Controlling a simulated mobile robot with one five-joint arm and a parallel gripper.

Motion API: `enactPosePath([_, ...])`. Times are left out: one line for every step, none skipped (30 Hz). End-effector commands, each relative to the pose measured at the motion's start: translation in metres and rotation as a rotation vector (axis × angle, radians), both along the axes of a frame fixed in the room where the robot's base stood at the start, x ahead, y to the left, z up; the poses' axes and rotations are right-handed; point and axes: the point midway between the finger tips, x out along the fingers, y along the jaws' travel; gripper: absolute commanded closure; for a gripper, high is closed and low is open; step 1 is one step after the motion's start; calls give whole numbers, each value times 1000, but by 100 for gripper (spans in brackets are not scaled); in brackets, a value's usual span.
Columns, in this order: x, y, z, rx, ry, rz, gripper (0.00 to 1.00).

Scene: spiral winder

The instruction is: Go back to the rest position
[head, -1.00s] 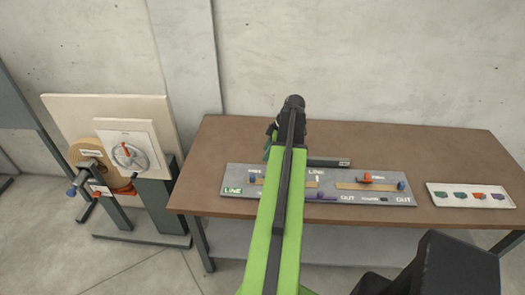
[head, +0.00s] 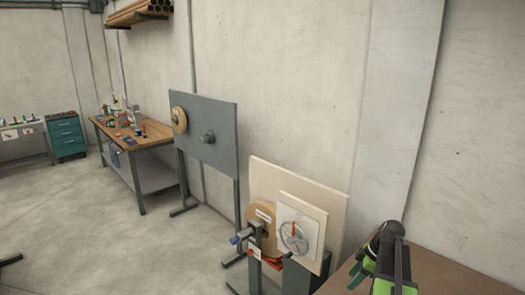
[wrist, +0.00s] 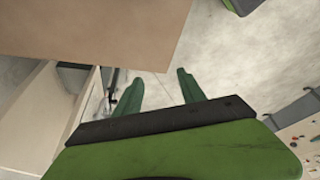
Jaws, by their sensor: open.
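My gripper (wrist: 160,78) shows in the wrist view with its two green fingers spread apart and nothing between them. In the head view my arm is at the lower right, by the corner of the brown bench (head: 450,277), with a bit of green finger (head: 358,272) showing at its left. The fingers appear clear of the bench edge; the exact gap cannot be told. The rest position itself is not marked in any view.
The winder with a white dial plate (head: 304,218) and a cream board (head: 333,200) stands just left of my arm. A grey panel stand (head: 215,165), a wooden workbench (head: 160,134) and a teal drawer cabinet (head: 66,137) are farther left.

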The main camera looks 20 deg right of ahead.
Motion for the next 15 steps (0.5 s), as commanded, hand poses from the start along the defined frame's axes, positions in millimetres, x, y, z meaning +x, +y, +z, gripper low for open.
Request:
enactPosePath([19,47,-3,-7,11,69,53])
enactPosePath([28,72,-4,-12,21,99,53])
enactPosePath([38,106,-6,-20,37,132,53])
enactPosePath([44,132,-7,-25,49,151,53])
enactPosePath([48,156,-8,-32,64,165,53])
enactPosePath([52,189,-10,-41,84,175,53])
enactPosePath([54,211,-11,-49,99,178,53])
enactPosePath([54,233,-12,-57,114,178,53])
enactPosePath([53,259,-14,-69,134,168,53])
enactPosePath([51,277,-15,-78,149,158,53])
enactPosePath([49,294,-16,-87,163,144,53])
enactPosePath([45,315,-17,-100,181,121,53])
enactPosePath([42,330,-18,-110,194,99,53])
enactPosePath([38,343,-19,-122,207,73,53])
enactPosePath([32,360,-20,-137,224,27,53])
